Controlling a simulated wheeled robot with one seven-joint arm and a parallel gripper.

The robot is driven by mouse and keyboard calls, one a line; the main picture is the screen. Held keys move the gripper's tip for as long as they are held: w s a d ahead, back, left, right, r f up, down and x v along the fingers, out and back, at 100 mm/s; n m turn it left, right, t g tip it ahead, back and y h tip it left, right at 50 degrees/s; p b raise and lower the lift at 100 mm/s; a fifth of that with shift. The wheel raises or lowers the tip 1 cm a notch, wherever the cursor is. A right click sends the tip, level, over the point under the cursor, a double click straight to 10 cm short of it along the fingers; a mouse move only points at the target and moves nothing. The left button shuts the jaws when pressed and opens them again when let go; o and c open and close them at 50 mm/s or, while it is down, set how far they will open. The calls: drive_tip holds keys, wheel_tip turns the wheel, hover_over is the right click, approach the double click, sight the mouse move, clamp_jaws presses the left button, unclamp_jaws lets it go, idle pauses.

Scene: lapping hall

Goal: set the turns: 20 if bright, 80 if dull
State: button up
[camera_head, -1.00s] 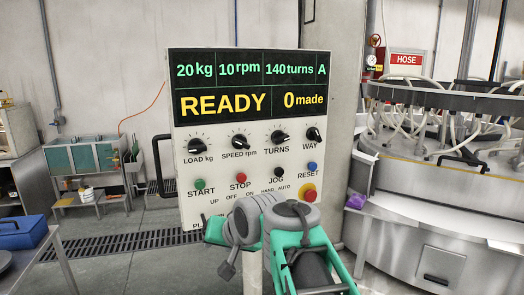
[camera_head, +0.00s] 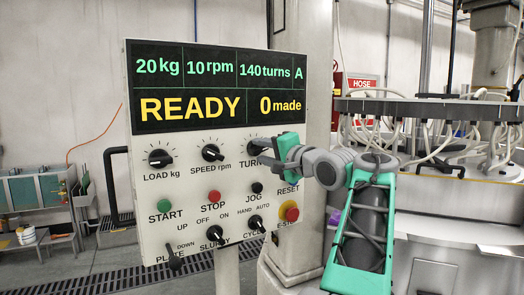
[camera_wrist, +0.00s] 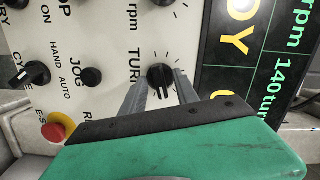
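The control panel (camera_head: 150,215) fills the middle of the head view. Its display (camera_head: 219,88) reads 20 kg, 10 rpm, 140 turns, A, READY and 0 made. The black TURNS knob (camera_wrist: 160,76) shows in the wrist view, with tick marks around it. In the wrist view the two fingers of my gripper (camera_wrist: 161,88) stand apart, one on each side of the knob. I cannot tell whether they touch it. My arm hides the WAY knob.
Near the TURNS knob are the SPEED knob (camera_head: 212,153), the JOG button (camera_head: 257,187) and the red E-stop (camera_head: 289,211). The LOAD knob (camera_head: 160,158) is at the left. A large round machine (camera_head: 440,108) with hoses stands at the right.

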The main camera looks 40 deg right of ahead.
drive_tip(key=shift+w, duration=0.3)
drive_tip(key=shift+s, duration=0.1)
drive_tip(key=shift+c, duration=0.4)
clamp_jaws()
